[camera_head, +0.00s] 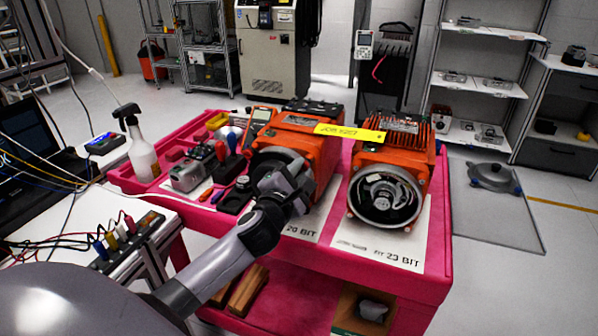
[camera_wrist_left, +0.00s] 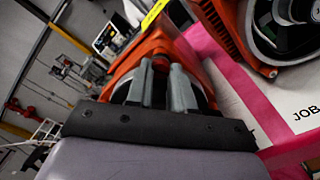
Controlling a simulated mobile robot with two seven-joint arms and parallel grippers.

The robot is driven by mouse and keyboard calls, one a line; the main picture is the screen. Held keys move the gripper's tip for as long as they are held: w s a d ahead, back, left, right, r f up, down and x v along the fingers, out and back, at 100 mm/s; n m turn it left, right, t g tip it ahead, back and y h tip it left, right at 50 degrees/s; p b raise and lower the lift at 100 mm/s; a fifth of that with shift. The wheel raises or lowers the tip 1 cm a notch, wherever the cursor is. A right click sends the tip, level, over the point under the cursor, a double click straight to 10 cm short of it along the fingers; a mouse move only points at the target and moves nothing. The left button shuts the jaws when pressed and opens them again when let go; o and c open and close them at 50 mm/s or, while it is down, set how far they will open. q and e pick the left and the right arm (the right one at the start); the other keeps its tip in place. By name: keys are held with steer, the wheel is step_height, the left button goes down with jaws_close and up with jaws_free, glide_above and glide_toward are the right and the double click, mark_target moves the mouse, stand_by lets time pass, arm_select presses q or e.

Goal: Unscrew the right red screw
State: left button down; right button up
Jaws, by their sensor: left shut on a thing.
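My left gripper (camera_head: 287,183) is at the open front of the left orange servo motor (camera_head: 322,152). No other red screw can be made out. My right gripper is out of view.
The motors stand on a pink cart (camera_head: 440,235) over white printed sheets (camera_head: 372,243). The cart's front right edge is clear.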

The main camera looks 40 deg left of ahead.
arm_select(q)
steer(key=n, duration=1.2)
steer(key=shift+n, duration=0.4)
steer(key=n, duration=0.6)
steer(key=shift+r, duration=0.1)
steer(key=n, duration=0.7)
steer(key=shift+d+r+n, duration=0.1)
steer(key=shift+r+n, duration=0.05)
steer(key=shift+n, duration=0.15)
steer(key=shift+r+n, duration=0.15)
steer(key=shift+n, duration=7.15)
